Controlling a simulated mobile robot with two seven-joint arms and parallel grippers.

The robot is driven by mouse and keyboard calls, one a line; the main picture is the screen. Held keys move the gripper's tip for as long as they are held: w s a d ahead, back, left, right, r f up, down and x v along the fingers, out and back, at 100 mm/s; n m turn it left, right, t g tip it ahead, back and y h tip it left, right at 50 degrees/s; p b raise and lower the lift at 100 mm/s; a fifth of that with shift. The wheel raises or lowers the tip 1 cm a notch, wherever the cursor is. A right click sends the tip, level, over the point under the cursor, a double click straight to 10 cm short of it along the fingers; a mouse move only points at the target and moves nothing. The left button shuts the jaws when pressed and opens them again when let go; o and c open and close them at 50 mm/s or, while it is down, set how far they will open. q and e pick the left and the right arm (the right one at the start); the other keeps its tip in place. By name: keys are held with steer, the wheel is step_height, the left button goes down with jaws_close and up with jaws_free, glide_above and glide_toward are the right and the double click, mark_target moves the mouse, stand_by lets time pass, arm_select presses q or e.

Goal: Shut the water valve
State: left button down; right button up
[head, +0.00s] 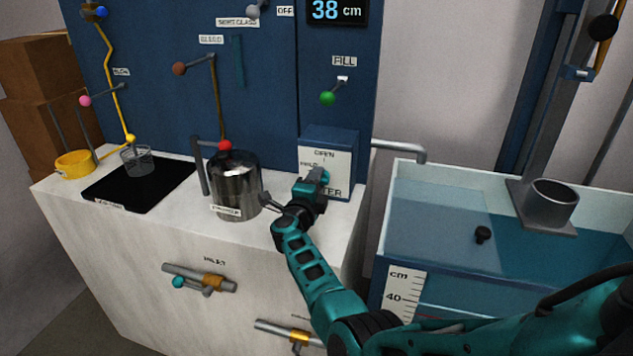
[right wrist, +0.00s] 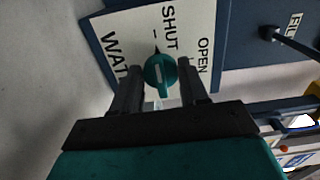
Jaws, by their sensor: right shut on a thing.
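The water valve is a round teal knob (right wrist: 160,75) with a white line across it. It sits on a white plate (right wrist: 120,35) lettered OPEN, SHUT and WATER. A dark pointer at the knob points toward the short mark beside SHUT in the right wrist view. My right gripper (right wrist: 158,85) has one finger on each side of the knob and is shut on it. In the head view my right gripper (head: 316,180) reaches the front of the blue valve box (head: 330,138) and hides most of the knob. My left gripper is not in view.
A steel pot (head: 234,190) stands close to the left of my right gripper on the white counter (head: 180,222). A grey pipe (head: 400,148) runs right from the box to a water tank (head: 450,215). A green-knobbed lever (head: 328,98) sits above the box.

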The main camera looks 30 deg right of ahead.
stand_by(0.3)
steer(key=o, duration=1)
steer(key=shift+o, duration=0.2)
steer(key=shift+a, duration=0.1)
